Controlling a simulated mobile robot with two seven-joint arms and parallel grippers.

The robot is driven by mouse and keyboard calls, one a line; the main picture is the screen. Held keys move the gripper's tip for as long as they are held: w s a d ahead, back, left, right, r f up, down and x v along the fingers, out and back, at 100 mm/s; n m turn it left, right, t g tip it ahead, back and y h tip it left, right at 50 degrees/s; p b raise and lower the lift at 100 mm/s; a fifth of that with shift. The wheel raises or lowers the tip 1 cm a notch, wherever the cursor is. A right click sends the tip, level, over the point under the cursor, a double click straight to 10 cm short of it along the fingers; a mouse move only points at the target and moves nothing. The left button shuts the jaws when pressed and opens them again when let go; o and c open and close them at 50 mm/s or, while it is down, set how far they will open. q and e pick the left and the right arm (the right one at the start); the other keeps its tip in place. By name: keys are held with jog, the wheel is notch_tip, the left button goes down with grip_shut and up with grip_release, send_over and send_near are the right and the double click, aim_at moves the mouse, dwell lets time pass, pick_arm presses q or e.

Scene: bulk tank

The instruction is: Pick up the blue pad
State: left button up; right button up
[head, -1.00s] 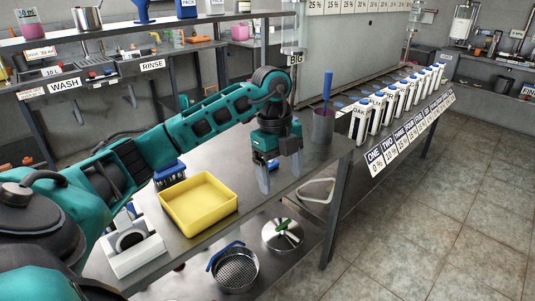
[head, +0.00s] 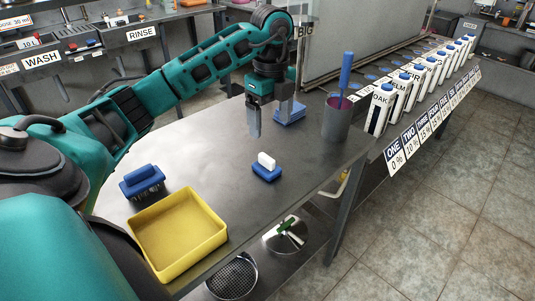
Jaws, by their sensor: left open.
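A flat blue pad (head: 291,114) lies on the steel bench, partly hidden behind my left gripper. My left gripper (head: 269,127) points down above the bench with its two grey fingers apart and nothing between them. One finger overlaps the pad in the head view; I cannot tell whether they touch. A smaller blue block with a white grip on top (head: 266,167) lies on the bench nearer to me, apart from the gripper. My right gripper is not in view.
A yellow tray (head: 179,234) and a blue brush (head: 142,182) are at the bench's near left. A grey cup (head: 336,119) with a blue-handled tool stands by the right edge. Labelled white bottles (head: 380,107) line the rack beyond. The bench middle is mostly clear.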

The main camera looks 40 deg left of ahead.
aim_at(266, 157)
pick_arm(q)
notch_tip(266, 157, down, 7)
jog(key=shift+a+f+b, duration=0.1)
jog(key=shift+b, duration=0.35)
jog(key=shift+f, duration=0.2)
jog(key=f, duration=0.4)
jog(key=shift+s+a+f+b, duration=0.2)
jog(key=shift+a+b, duration=0.1)
jog(key=shift+a, duration=0.1)
jog(key=shift+f, duration=0.4)
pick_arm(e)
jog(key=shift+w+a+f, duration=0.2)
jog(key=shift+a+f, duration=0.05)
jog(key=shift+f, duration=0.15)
pick_arm(q)
jog(key=c, duration=1.1)
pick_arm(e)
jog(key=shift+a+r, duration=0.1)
